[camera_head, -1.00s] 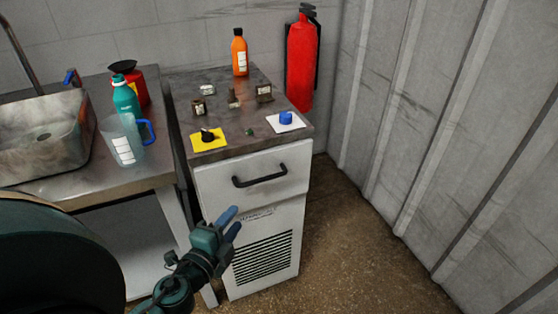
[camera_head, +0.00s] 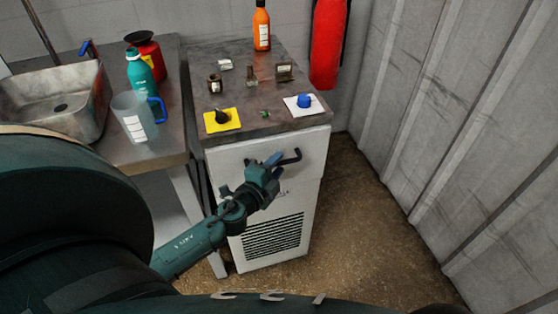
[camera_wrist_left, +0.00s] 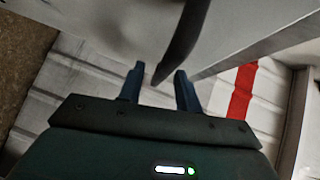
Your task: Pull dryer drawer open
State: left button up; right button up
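The dryer is a white cabinet (camera_head: 305,205) with a drawer front (camera_head: 228,158) at its top, which looks closed. A black bar handle (camera_head: 292,157) is on the drawer front; its left part is hidden behind my gripper. My left gripper (camera_head: 272,160) is at the handle, with its blue fingers pointing toward the drawer. In the left wrist view the fingers of my left gripper (camera_wrist_left: 159,70) are open, and the dark handle (camera_wrist_left: 182,38) runs down between their tips. I see a gap on each side of it. My right gripper is not in view.
Small items, a yellow pad (camera_head: 232,122) and a white pad (camera_head: 316,109) lie on the dryer top, with an orange bottle (camera_head: 262,28) behind. A sink counter (camera_head: 163,152) with a jug (camera_head: 128,110) adjoins on the left. Floor (camera_head: 365,220) in front and right is clear.

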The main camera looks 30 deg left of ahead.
pick_arm(q)
jog(key=shift+w+f, duration=0.1)
jog(key=shift+w, duration=0.8)
grip_shut()
